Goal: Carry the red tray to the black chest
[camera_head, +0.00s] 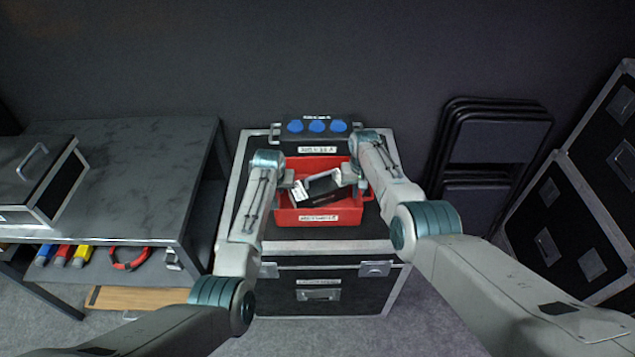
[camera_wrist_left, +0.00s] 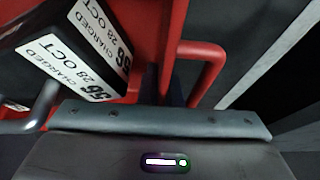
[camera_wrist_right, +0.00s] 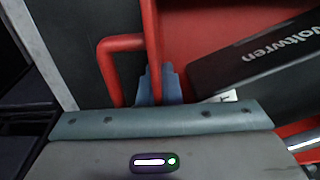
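The red tray (camera_head: 318,216) is on or just above the top of the black chest with silver edges (camera_head: 318,290); I cannot tell if it touches. It holds dark packs with white labels (camera_wrist_left: 70,65), and one shows in the right wrist view (camera_wrist_right: 255,55). My left gripper (camera_head: 290,182) is at the tray's left side. Its fingers are close together on the tray wall by a red loop handle (camera_wrist_left: 205,65). My right gripper (camera_head: 357,180) is likewise on the opposite wall, by the other handle (camera_wrist_right: 115,70). The fingertips are partly hidden.
A black box with blue round caps (camera_head: 317,126) stands behind the tray on the chest. A dark workbench (camera_head: 140,160) with a case (camera_head: 40,175) is at left. Folded chairs (camera_head: 490,150) and more cases (camera_head: 580,210) are at right.

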